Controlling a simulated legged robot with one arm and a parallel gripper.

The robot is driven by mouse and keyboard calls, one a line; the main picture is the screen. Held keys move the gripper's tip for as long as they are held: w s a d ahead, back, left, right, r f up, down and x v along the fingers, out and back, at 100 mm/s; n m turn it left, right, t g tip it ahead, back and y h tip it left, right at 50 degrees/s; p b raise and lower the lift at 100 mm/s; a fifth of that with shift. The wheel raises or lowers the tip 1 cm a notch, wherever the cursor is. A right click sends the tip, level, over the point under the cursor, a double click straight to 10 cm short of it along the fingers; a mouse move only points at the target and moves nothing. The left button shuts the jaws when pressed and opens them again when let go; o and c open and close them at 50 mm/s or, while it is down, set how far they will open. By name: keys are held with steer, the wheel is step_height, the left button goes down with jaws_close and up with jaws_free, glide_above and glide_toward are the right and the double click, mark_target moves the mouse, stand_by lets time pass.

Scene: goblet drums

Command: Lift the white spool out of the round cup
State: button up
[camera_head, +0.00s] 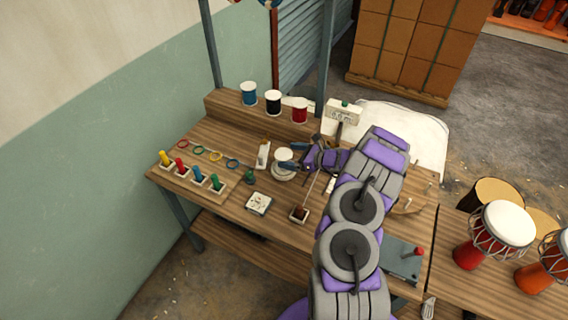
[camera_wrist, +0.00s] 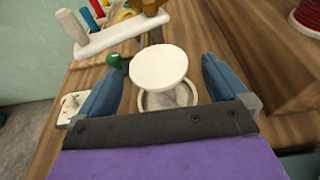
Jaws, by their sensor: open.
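The white spool (camera_wrist: 158,66) shows its flat round top in the wrist view. It rises above the pale round cup (camera_wrist: 168,98), whose rim and hollow show just below it. In the head view the spool (camera_head: 284,154) stands at the cup (camera_head: 282,174) on the wooden bench. My gripper (camera_wrist: 162,63) is open, with one blue finger on each side of the spool and a visible gap on both sides. In the head view my gripper (camera_head: 293,157) reaches the spool from the right. How deep the spool sits is hidden by its top.
A row of coloured pegs (camera_head: 192,178) and several rings stand to the left. A white upright block (camera_head: 263,154), a green knob (camera_head: 249,176) and a white square box (camera_head: 258,203) are close by. Blue, black and red spools (camera_head: 300,110) stand on the raised back shelf.

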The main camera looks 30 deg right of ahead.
mark_target(287, 155)
steer(key=x, duration=0.3)
steer(key=shift+w+a+b, duration=0.1)
steer(key=shift+a+b, duration=0.05)
steer(key=shift+b, duration=0.15)
steer(key=c, duration=1.2)
